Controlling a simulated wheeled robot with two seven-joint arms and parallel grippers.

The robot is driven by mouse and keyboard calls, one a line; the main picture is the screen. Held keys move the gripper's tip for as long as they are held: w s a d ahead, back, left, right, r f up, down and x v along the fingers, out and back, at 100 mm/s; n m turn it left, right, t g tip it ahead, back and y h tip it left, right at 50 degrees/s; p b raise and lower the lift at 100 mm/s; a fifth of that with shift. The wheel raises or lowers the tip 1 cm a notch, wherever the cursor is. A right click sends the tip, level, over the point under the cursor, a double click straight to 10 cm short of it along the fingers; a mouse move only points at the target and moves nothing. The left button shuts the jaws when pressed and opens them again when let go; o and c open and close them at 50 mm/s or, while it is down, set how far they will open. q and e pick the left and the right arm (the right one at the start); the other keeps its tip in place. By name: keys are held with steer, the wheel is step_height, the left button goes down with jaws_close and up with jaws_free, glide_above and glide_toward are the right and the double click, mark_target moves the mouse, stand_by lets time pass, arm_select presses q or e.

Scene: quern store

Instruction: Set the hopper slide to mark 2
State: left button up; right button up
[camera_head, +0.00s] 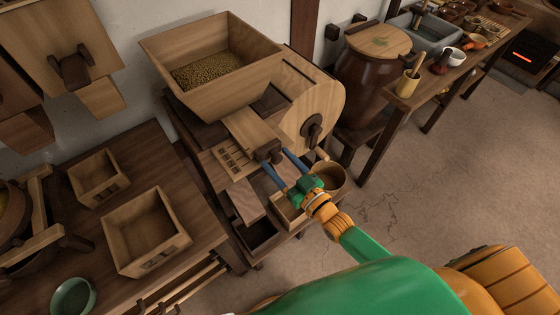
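The hopper (213,60) is a wooden box with grain (208,72) in it, at the top of the mill. Below its front edge is the wooden hopper slide (248,128) with a dark knob (269,150) at its front end. A plate with several marks (235,161) lies beside the slide; I cannot read which mark it stands at. My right gripper (275,156) has its two blue fingers apart, with the tips at the knob. I cannot tell whether they press on it. My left gripper is out of view.
A round brown bowl (328,178) stands below, near my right gripper. Open wooden boxes (148,230) stand on the left table. A lidded barrel (368,75) stands behind. The floor at right is clear.

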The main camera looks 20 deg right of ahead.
steer(key=v, duration=0.7)
steer(key=s+d+f+g+h, duration=0.2)
steer(key=s+f+g, duration=0.1)
steer(key=f, duration=0.4)
steer(key=s+d+f+m+g+h, duration=0.1)
steer(key=s+f+g, duration=0.15)
steer(key=f, duration=0.45)
steer(key=s+d+f+g+h, duration=0.2)
steer(key=s+f, duration=0.1)
steer(key=f, duration=0.4)
steer(key=s+f+g, duration=0.4)
steer(key=s+f, duration=0.1)
steer(key=s, duration=0.5)
steer(key=s+f+g+h, duration=0.1)
steer(key=s+f+g, duration=0.3)
steer(key=s, duration=0.6)
step_height(320, 180, down, 2)
steer(key=shift+s+f+m, duration=0.1)
steer(key=shift+s+m, duration=0.1)
steer(key=shift+m, duration=0.1)
